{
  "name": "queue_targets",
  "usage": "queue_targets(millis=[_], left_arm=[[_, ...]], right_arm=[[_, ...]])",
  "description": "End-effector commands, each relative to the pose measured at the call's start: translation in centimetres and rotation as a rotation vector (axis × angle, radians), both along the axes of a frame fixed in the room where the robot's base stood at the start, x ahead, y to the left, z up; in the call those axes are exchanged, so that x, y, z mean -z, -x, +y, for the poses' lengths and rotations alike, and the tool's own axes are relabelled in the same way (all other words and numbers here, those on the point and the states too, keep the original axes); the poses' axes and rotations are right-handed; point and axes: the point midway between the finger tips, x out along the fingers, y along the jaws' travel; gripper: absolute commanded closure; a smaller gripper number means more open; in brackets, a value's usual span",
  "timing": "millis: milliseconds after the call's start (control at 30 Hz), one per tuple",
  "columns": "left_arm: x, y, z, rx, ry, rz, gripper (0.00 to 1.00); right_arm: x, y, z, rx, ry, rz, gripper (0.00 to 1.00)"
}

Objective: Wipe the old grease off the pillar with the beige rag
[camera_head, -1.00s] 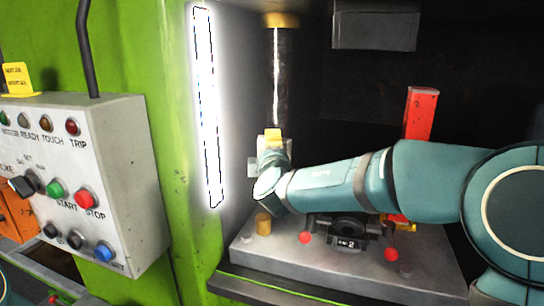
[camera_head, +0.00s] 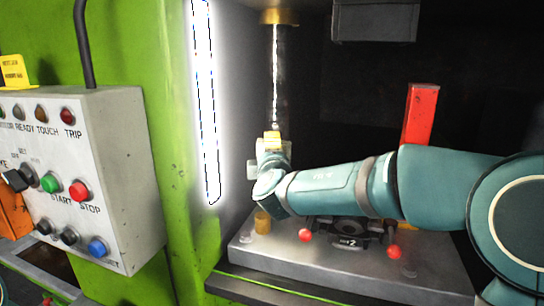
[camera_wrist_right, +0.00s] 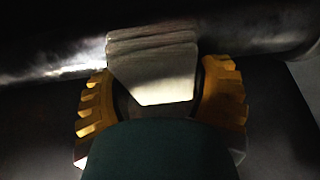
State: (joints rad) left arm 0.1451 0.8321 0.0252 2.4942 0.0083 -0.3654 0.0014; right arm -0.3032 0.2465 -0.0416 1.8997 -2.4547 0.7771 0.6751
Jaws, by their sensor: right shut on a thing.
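The pillar (camera_head: 275,85) is a shiny upright metal column with a brass-coloured collar at its top, inside the press. In the right wrist view the pillar (camera_wrist_right: 250,38) runs across the top, with dark patches and a bright patch at left. My right gripper (camera_head: 273,138) is at the pillar's lower part. The right wrist view shows its yellow fingers (camera_wrist_right: 160,92) shut on the folded beige rag (camera_wrist_right: 152,68). The rag's far edge overlaps the pillar and seems to touch it. I cannot tell grease from shadow. My left gripper is out of view.
A control box (camera_head: 90,180) with buttons stands at left on the green press frame (camera_head: 180,190). A bright light strip (camera_head: 206,110) is left of the pillar.

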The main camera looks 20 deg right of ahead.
Motion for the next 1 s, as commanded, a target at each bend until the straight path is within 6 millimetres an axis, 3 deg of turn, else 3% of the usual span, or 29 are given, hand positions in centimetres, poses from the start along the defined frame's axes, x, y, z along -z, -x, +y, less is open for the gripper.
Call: queue_targets(millis=[133, 500, 1000], left_arm=[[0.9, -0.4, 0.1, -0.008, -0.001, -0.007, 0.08], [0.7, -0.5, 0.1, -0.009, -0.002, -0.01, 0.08], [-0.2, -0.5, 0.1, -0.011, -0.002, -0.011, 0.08]], right_arm=[[0.6, 0.0, 0.0, 0.0, -0.001, -0.001, 0.6], [0.4, 0.0, 0.1, -0.001, -0.001, -0.001, 0.6], [-2.0, -0.2, -0.3, 0.003, 0.0, -0.003, 0.6]])
